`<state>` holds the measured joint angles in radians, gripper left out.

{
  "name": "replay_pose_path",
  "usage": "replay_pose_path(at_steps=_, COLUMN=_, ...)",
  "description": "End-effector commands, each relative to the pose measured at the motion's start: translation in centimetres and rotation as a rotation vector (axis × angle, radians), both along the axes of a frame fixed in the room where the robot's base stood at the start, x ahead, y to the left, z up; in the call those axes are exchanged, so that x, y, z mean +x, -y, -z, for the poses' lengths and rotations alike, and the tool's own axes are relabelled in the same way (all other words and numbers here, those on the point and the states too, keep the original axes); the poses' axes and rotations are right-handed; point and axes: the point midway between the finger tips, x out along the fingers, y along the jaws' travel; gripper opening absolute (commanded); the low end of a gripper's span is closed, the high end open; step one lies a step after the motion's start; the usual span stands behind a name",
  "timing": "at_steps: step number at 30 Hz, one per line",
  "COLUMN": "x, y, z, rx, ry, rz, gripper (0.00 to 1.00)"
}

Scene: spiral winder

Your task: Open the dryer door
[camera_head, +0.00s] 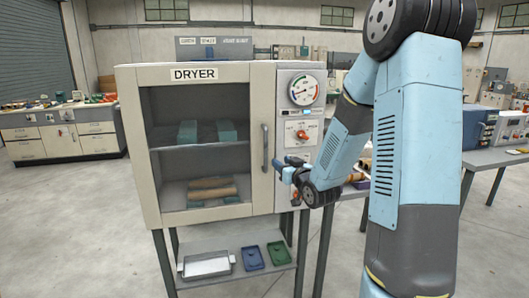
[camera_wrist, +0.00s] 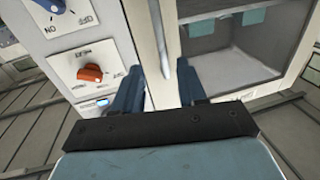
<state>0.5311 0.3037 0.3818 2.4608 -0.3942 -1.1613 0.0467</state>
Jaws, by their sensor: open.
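The dryer (camera_head: 186,74) is a cream cabinet with a "DRYER" label and a large glass-fronted door (camera_head: 155,140) that looks closed. The vertical grey door handle (camera_head: 265,148) is on the door's right side; it also shows in the wrist view (camera_wrist: 159,35). My gripper (camera_head: 281,165) is just right of the handle's lower part in the head view. In the wrist view, my gripper (camera_wrist: 158,70) has its two blue fingers spread, with the handle's end appearing between the tips. I cannot tell whether they touch it.
A control panel with a gauge (camera_head: 304,90) and an orange knob (camera_wrist: 92,73) lies beside the handle. Teal blocks and brown rolls sit on shelves behind the glass. A lower shelf holds a metal tray (camera_head: 206,265) and small bins. Open floor lies left of the dryer.

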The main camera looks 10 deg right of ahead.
Motion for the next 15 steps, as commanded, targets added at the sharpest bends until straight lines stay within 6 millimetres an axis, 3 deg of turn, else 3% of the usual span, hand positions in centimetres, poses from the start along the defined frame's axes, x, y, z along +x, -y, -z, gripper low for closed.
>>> replay_pose_path(at_steps=5, x=1.8, y=-0.4, z=0.0, rx=0.001, ry=0.002, rz=-0.002, gripper=0.41)
replay_pose_path(at_steps=15, x=7.7, y=-1.6, z=0.0, rx=0.001, ry=0.002, rz=-0.001, gripper=0.41)
